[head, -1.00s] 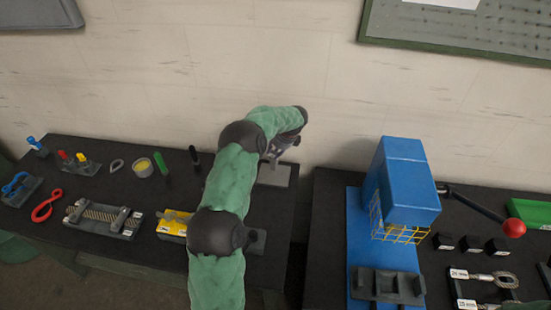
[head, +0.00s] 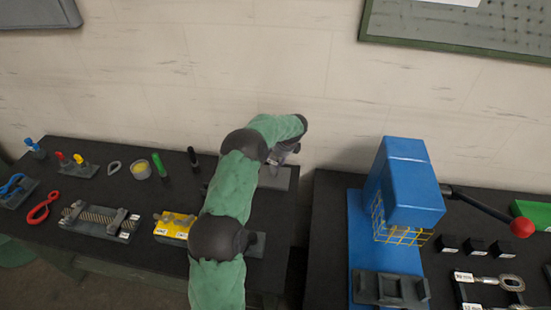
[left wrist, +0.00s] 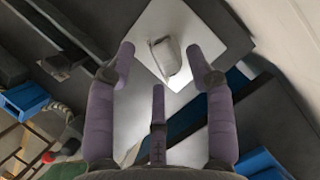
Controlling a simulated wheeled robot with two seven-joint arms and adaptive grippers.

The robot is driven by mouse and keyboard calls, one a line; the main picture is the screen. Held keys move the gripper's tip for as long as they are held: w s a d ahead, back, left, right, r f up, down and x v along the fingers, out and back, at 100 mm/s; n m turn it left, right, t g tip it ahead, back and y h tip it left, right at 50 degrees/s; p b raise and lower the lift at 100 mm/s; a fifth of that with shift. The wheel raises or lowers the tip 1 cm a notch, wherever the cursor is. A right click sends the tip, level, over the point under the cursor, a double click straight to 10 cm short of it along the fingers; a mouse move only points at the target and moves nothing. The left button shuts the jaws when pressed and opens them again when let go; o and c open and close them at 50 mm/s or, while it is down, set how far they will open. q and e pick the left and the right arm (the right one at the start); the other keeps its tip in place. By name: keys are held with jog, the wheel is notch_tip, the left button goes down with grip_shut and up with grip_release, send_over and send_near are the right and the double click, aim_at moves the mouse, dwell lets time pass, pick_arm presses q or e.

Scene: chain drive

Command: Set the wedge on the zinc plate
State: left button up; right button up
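A pale grey wedge-like piece (left wrist: 168,60) shows in the left wrist view, apparently resting on the light zinc plate (left wrist: 218,30). My left gripper (left wrist: 159,62) has its three fingers spread around and above the piece, with gaps between fingertips and piece, so it is open. In the head view my left gripper (head: 285,152) is over the grey plate (head: 275,180) at the right end of the left table. The wedge cannot be made out there. My right gripper is not in view.
The left table also holds a yellow block (head: 174,227), a chain fixture (head: 100,222), red pliers (head: 42,208) and upright green (head: 159,164) and black (head: 193,158) handles. A blue press (head: 405,185) with a red-knobbed lever stands on the right table, across a gap.

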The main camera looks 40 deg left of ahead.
pick_arm(q)
jog(key=shift+r, duration=0.25)
jog(key=v, duration=1.1)
jog(key=shift+d+r, duration=0.15)
jog(key=shift+r, duration=0.25)
jog(key=shift+p, duration=0.3)
